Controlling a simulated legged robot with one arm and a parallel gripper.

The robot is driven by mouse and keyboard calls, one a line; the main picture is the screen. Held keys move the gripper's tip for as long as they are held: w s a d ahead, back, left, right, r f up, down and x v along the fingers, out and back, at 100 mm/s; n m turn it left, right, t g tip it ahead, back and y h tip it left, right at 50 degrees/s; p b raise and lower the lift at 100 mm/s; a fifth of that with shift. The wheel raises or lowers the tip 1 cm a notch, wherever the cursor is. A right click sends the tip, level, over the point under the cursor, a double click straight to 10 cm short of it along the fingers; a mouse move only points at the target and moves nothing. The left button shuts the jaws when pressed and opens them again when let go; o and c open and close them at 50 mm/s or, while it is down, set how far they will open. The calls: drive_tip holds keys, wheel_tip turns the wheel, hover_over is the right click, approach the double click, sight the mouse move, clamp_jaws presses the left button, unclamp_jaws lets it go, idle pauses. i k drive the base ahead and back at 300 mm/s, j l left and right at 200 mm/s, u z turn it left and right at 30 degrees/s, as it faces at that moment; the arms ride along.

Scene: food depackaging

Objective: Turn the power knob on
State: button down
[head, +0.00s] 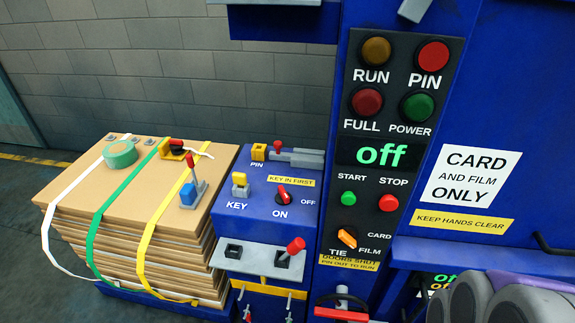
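The power knob (283,194) is a small red rotary knob on the sloped top of a low blue box (262,212). ON is printed below it and OFF to its right. I cannot tell for sure which word its pointer faces. A yellow key piece (240,185) stands at the KEY label to its left, under a "KEY IN FIRST" strip. The display (381,153) on the tall panel reads "off" in green. My gripper is not in view; grey rounded parts at the lower right look like my arm, well away from the knob.
The black panel (362,215) carries several lamps, start and stop buttons, and an orange selector (347,238). A red-tipped lever (294,247) rises in front of the knob. A strapped cardboard stack (90,195) stands left, with tape (120,154) on top.

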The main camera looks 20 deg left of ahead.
sight(283, 198)
drive_tip(key=i+l+u, duration=0.1)
drive_tip(key=i+u, duration=0.35)
drive_tip(key=i+l+u, duration=0.2)
drive_tip(key=u, duration=1.8)
drive_tip(key=l, duration=0.1)
